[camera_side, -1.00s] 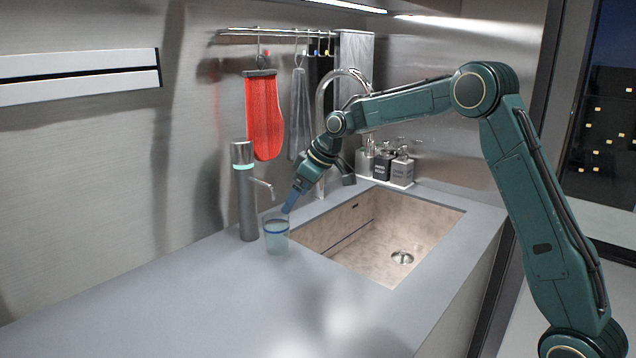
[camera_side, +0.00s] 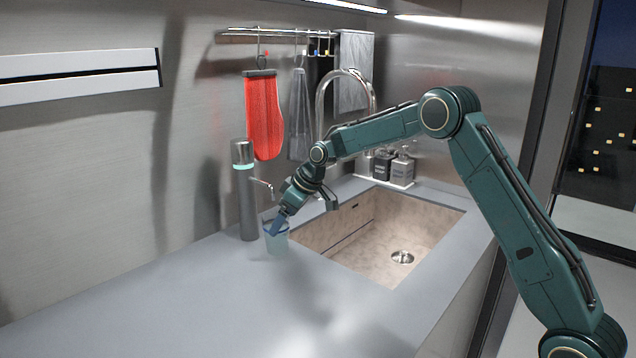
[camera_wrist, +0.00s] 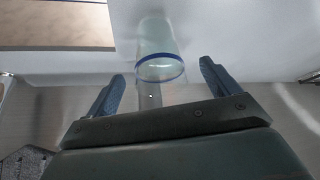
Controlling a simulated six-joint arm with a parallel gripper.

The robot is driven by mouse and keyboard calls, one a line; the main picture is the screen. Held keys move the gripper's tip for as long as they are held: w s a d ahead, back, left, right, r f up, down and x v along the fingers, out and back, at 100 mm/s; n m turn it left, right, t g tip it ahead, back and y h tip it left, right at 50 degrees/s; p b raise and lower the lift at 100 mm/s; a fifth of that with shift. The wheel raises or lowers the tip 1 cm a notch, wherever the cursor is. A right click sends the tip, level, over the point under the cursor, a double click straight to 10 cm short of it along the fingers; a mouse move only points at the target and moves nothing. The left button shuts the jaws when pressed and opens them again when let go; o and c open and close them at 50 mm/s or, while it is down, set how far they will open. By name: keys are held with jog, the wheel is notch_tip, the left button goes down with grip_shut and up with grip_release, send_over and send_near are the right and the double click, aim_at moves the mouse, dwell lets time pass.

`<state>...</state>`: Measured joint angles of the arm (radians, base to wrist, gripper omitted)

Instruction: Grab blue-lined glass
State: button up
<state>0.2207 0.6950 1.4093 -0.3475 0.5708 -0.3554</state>
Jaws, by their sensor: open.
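The blue-lined glass (camera_side: 276,243) stands upright on the grey counter, just left of the sink. It is clear with a blue band near its rim. In the wrist view the glass (camera_wrist: 157,62) lies ahead, between the lines of the two blue fingers. My gripper (camera_side: 278,226) is at the glass's rim in the side view and hides part of it. In the wrist view my gripper (camera_wrist: 161,84) is open, with a finger to each side and the glass not clamped. I cannot tell whether a finger touches the glass.
A grey dispenser (camera_side: 245,195) with a spout stands close behind and left of the glass. The sink (camera_side: 335,240) opens to the right. A faucet (camera_side: 322,115) and soap bottles (camera_side: 402,168) are behind. A red mitt (camera_side: 263,115) hangs on the wall. The front counter is clear.

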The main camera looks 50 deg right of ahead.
jog(key=shift+x, duration=1.75)
jog(key=shift+d, duration=0.15)
jog(key=shift+c, duration=0.5)
jog(key=shift+w, duration=0.1)
jog(key=c, duration=1.4)
jog(key=shift+r, duration=0.15)
jog(key=s+d+r, duration=0.1)
jog(key=s+d, duration=0.2)
jog(key=s, duration=0.5)
jog(key=s+d+r, duration=0.2)
jog(key=s+d, duration=0.2)
jog(key=s, duration=0.4)
jog(key=shift+s, duration=0.35)
jog(key=shift+a+r, duration=0.1)
